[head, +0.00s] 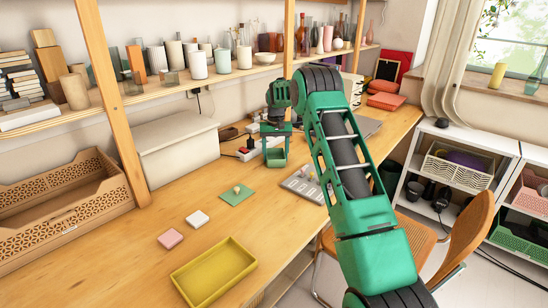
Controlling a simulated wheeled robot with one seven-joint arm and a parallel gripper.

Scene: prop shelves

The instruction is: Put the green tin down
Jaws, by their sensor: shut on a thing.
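My gripper (276,147) hangs downward over the back middle of the wooden desk, at the end of my green arm. It is shut on the green tin (275,158), which shows as a small dark green squarish shape low between the fingers. The fingers hide part of the tin. I cannot tell whether its base touches the desk or is a little above it.
A green square (237,194) with a small pale thing on it, a white block (197,218), a pink block (170,238) and a yellow tray (213,272) lie front left. A grey tray (305,188) and a power strip (250,150) are near the gripper. Bare desk lies between.

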